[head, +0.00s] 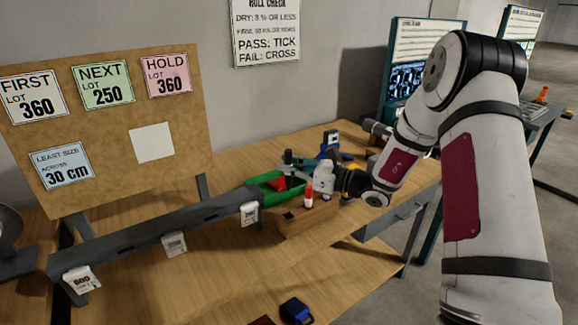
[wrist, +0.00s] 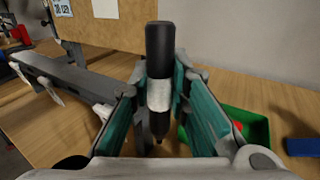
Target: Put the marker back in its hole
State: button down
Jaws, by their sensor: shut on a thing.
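My gripper (wrist: 160,100) is shut on a black marker (wrist: 158,45) with a white band, held upright between the fingers. In the head view the marker's dark top (head: 288,157) shows above my gripper (head: 290,172). A wooden block (head: 305,222) stands on the bench just in front of my gripper, with a dark hole in its top at the left. A white marker with a red end (head: 308,194) stands upright at the block.
A green tray (head: 252,187) with a red thing in it lies behind my gripper; it also shows in the wrist view (wrist: 262,128). A long grey rail (head: 150,233) with white tags runs to the left. A dark blue object (head: 296,310) sits near the front.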

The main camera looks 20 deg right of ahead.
aim_at(289, 189)
jog(key=shift+f+n+g+y+b, duration=0.45)
jog(key=shift+f+b, duration=0.5)
jog(key=shift+f, duration=0.35)
jog(key=shift+f+n+g+y+b, duration=0.35)
jog(key=shift+f+g+b, duration=0.2)
jog(key=shift+f+b, duration=0.6)
jog(key=shift+f+n+g+y+b, duration=0.4)
jog(key=shift+f+b, duration=0.35)
jog(key=shift+f, duration=0.7)
jog(key=shift+f+b, duration=1.45)
jog(key=shift+f, duration=1.85)
jog(key=c, duration=1.4)
grip_release()
jog(key=shift+c, duration=0.2)
jog(key=shift+d, duration=0.1)
jog(key=v, duration=1.2)
jog(key=shift+r, duration=0.1)
